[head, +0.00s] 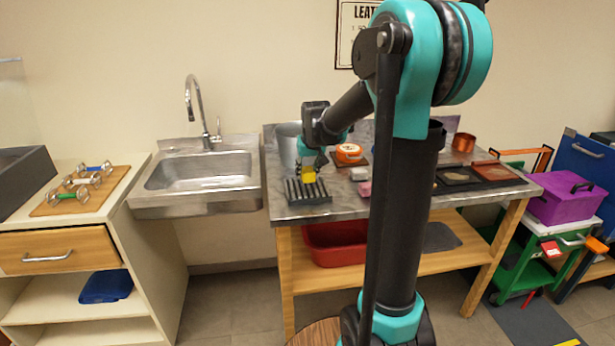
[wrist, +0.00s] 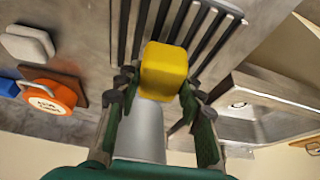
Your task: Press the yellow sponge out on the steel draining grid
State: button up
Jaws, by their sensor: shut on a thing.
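The yellow sponge (head: 308,174) is between the fingers of my gripper (head: 308,168), at the steel draining grid (head: 297,192) on the metal worktop. In the wrist view, my gripper (wrist: 158,95) is shut on the yellow sponge (wrist: 165,70), with a finger on each side. The sponge covers part of the draining grid (wrist: 205,25), whose dark bars run beyond it. I cannot tell whether the sponge touches the bars or is just above them.
A steel sink (head: 200,172) with a tap stands left of the worktop (head: 345,205). An orange round container (head: 349,152) and a pale block (head: 358,174) lie right of the grid. A red basin (head: 333,245) sits on the shelf below. My arm hides part of the worktop.

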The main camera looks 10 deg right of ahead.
aim_at(306, 167)
jog(key=shift+r, duration=2.15)
